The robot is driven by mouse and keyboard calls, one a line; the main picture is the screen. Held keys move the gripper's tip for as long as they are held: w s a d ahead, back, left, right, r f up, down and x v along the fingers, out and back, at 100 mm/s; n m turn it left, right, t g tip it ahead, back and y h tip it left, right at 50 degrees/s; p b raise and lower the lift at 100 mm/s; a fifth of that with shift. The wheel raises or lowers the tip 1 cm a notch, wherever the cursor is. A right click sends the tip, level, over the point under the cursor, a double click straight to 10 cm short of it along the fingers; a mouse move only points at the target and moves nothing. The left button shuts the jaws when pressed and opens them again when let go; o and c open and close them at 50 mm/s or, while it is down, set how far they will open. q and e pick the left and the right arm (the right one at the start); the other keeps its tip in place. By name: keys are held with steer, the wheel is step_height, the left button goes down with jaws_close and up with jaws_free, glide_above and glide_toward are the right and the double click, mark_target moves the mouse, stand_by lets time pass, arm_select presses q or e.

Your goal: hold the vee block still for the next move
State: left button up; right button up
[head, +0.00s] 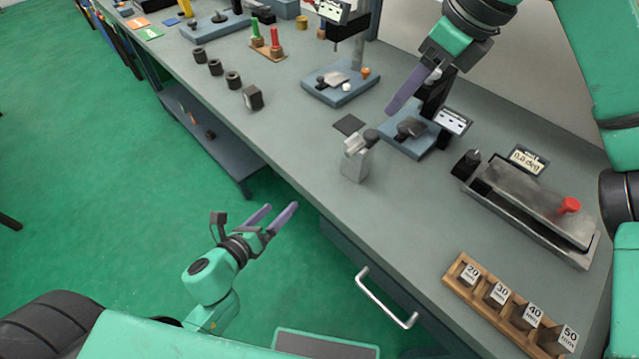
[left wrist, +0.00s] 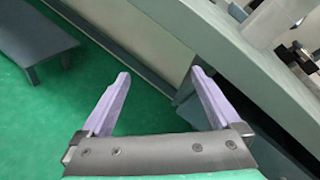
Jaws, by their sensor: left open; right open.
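A light grey metal block (head: 356,163), which looks like the vee block, stands upright near the bench's front edge. A dark round-ended part shows at its upper right. A pale grey block at the upper right of the left wrist view (left wrist: 272,20) seems to be the same one. My left gripper (head: 281,206) is open and empty, out over the floor in front of the bench, left of and apart from the block. Its two purple fingers show spread in the left wrist view (left wrist: 160,74). My right gripper (head: 392,108) is above the bench, behind the block; one finger shows clearly.
A blue-based fixture (head: 425,142) with a display stands under my right gripper. To the right are a long grey vise-like device (head: 525,200) reading 0.0 deg and a wooden rack (head: 510,305) of numbered blocks. A drawer handle (head: 385,300) sticks out in front.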

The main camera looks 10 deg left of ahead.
arm_select(q)
steer(key=d+r+m, duration=0.1)
steer(key=r, duration=0.1)
steer(key=d+r+m+h, duration=0.1)
steer(key=r, duration=0.1)
steer(key=d+r+m, duration=0.1)
steer(key=r, duration=0.1)
steer(key=shift+s+r+m+t+h, duration=0.1)
steer(key=shift+m+t+h, duration=0.3)
steer(key=m+h, duration=0.3)
steer(key=m, duration=0.3)
glide_toward(367, 148)
step_height(367, 148, down, 4)
steer(key=a, duration=0.2)
steer(key=shift+t, duration=0.3)
steer(key=x, duration=1.5)
steer(key=shift+a, duration=0.15)
jaws_close()
steer(key=c, duration=1)
jaws_free()
jaws_close()
steer(key=shift+s+f, duration=0.1)
steer(key=shift+f, duration=0.2)
